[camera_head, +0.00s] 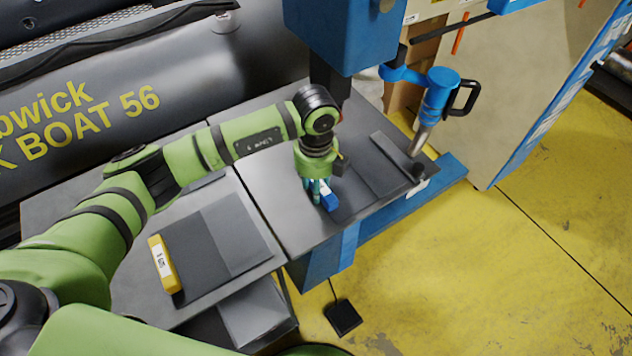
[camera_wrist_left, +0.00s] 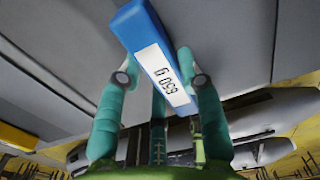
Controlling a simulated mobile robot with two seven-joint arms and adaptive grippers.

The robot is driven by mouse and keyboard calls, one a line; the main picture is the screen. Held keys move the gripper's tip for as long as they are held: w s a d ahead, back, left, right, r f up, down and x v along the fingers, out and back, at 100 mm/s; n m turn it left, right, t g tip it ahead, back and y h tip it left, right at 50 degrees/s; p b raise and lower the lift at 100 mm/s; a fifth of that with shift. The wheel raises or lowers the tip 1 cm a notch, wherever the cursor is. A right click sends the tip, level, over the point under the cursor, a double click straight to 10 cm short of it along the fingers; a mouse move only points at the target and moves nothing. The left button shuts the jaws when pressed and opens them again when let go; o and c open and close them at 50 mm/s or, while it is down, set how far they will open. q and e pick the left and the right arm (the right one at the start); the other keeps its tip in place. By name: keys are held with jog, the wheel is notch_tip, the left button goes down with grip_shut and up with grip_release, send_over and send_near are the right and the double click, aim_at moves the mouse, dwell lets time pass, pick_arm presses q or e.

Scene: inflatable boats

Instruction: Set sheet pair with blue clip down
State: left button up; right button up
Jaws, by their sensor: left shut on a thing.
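The blue clip (camera_head: 329,201) shows just below my left gripper (camera_head: 316,187) in the head view, over the right-hand table. In the wrist view the blue clip (camera_wrist_left: 135,30), with its white label, lies between the teal fingers of the left gripper (camera_wrist_left: 155,82), which is shut on it. A dark grey sheet pair (camera_head: 368,172) extends from the clip to the right, flat or nearly flat over the tabletop. I cannot tell whether it touches the surface. Grey sheet also fills much of the wrist view (camera_wrist_left: 225,35). My right gripper is not in view.
A second grey sheet pair (camera_head: 217,238) with a yellow clip (camera_head: 162,264) lies on the left table. A blue machine (camera_head: 345,35) stands above the right table (camera_head: 258,175). A blue handled tool (camera_head: 436,100) rises at its right. A black pedal (camera_head: 343,318) is on the yellow floor.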

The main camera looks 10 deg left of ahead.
pick_arm(q)
jog(key=o, duration=1.2)
jog(key=shift+r, duration=0.35)
jog(key=shift+r+b, duration=1.9)
jog(key=shift+r, duration=3.85)
